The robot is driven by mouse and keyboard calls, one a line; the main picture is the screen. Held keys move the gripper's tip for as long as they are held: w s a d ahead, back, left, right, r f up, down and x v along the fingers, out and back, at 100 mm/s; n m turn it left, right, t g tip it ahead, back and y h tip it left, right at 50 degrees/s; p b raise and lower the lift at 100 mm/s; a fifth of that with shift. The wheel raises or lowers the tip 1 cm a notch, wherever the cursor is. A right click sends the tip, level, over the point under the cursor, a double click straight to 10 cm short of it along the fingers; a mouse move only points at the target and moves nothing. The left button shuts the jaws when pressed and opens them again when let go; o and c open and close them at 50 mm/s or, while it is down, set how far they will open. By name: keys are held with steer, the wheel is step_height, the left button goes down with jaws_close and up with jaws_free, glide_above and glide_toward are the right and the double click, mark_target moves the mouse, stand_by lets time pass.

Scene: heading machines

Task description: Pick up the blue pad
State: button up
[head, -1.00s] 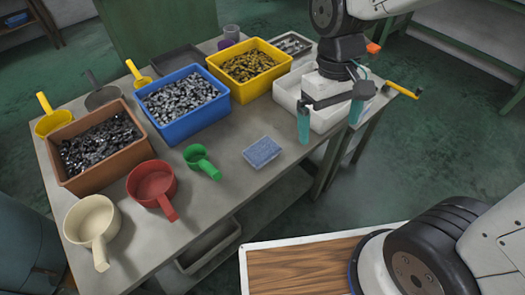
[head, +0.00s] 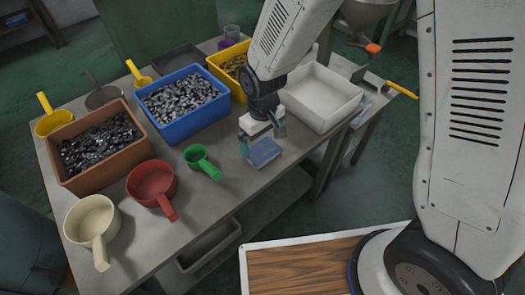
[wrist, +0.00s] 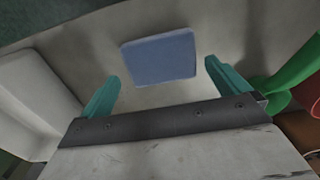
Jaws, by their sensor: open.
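The blue pad (head: 264,153) lies flat on the grey table near its front edge, to the right of the green scoop. It also shows in the wrist view (wrist: 160,57), ahead of and between the fingers. My gripper (head: 262,140) is open and empty just above and behind the pad, with teal fingertips spread to either side. In the wrist view my gripper (wrist: 161,90) shows a clear gap between its fingers and the pad. The head view partly hides the pad's back edge behind the gripper.
The green scoop (head: 203,162) stands left of the pad, with a red scoop (head: 152,184) further left. An empty white bin (head: 322,97) stands behind and right. Blue (head: 183,122) and brown (head: 95,177) bins hold metal parts. The table's front edge is close.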

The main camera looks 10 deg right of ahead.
mark_target(262, 149)
step_height(262, 149, down, 4)
steer(key=shift+r, duration=0.25)
steer(key=shift+c, duration=0.3)
steer(key=c, duration=0.7)
steer(key=shift+r, duration=0.15)
